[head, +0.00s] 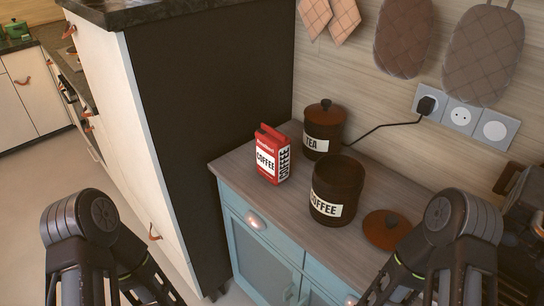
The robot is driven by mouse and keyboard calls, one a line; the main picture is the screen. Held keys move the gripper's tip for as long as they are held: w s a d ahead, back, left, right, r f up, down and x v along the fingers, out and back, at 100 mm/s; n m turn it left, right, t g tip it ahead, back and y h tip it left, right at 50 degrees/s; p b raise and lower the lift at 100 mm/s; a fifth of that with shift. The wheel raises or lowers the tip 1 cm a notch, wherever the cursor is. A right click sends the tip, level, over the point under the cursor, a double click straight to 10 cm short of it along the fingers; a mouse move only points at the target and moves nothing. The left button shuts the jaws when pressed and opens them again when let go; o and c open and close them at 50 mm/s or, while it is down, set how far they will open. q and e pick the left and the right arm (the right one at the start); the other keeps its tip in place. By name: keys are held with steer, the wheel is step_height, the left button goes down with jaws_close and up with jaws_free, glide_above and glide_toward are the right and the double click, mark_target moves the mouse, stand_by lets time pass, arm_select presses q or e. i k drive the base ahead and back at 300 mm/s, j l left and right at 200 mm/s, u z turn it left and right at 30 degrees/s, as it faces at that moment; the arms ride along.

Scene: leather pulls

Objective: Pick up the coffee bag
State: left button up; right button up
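The coffee bag (272,158) is a red packet with white labels reading COFFEE. It stands upright on the wooden top of the blue cabinet (238,163), near the left end of that top. Its top is folded into a narrow red strip. Parts of my two arms show at the lower left and lower right, both well apart from the bag. Neither gripper's fingers show in the head view.
A dark TEA jar (318,143) with its lid on stands behind the bag. An open COFFEE jar (347,182) stands to its right, its brown lid (387,229) lying nearby. A tall dark panel (210,110) rises left of the cabinet. A black cable (385,127) runs behind.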

mark_target(273, 147)
steer(key=j+z, duration=0.15)
steer(key=j, duration=1.6)
steer(key=j+z, duration=0.15)
steer(key=j, duration=1.6)
